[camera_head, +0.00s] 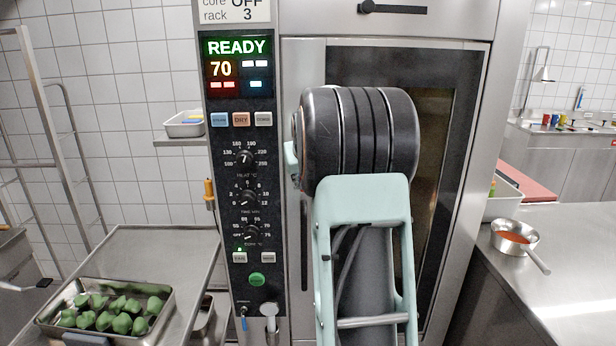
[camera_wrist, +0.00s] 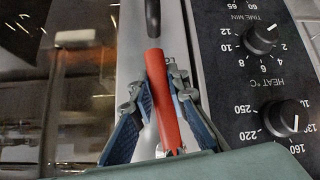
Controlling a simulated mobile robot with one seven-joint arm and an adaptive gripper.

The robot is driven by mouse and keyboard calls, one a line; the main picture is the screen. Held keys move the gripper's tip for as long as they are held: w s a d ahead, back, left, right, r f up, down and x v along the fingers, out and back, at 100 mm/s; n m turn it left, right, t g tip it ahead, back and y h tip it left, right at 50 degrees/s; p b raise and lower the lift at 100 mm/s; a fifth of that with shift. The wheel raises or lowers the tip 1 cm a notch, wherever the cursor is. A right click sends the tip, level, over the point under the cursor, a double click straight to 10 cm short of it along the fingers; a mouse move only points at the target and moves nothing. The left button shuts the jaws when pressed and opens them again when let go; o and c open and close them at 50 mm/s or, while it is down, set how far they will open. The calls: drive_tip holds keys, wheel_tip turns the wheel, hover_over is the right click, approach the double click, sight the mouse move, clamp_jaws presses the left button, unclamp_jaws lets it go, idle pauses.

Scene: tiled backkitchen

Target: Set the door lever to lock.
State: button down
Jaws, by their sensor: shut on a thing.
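The door lever (camera_wrist: 166,105) is a red bar on the bright metal strip at the oven door's edge. In the wrist view it runs nearly upright in the picture, leaning slightly. My gripper (camera_wrist: 160,88) has a blue-padded finger on each side of the lever and is shut on it. The lever's lower end goes out of sight near my gripper's body. In the head view my arm covers the lever and the fingers. The oven door (camera_head: 440,190) appears closed, with dark glass.
The control panel (camera_head: 245,180) with dials and a lit READY display is left of my arm. A tray of green vegetables (camera_head: 110,312) stands at lower left. A steel pan (camera_head: 514,238) with red contents stands on the right counter (camera_head: 570,262).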

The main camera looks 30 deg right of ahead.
drive_tip(key=shift+w+a+m+t+y, duration=0.3)
drive_tip(key=shift+a+m+y, duration=0.15)
drive_tip(key=shift+y, duration=0.15)
drive_tip(key=c, duration=1.8)
unclamp_jaws()
drive_tip(key=shift+c, duration=0.2)
drive_tip(key=shift+s, duration=0.1)
drive_tip(key=v, duration=1.1)
drive_tip(key=shift+s+a+r, duration=0.15)
drive_tip(key=shift+s+r, duration=0.1)
drive_tip(key=shift+s, duration=0.05)
drive_tip(key=shift+b, duration=0.3)
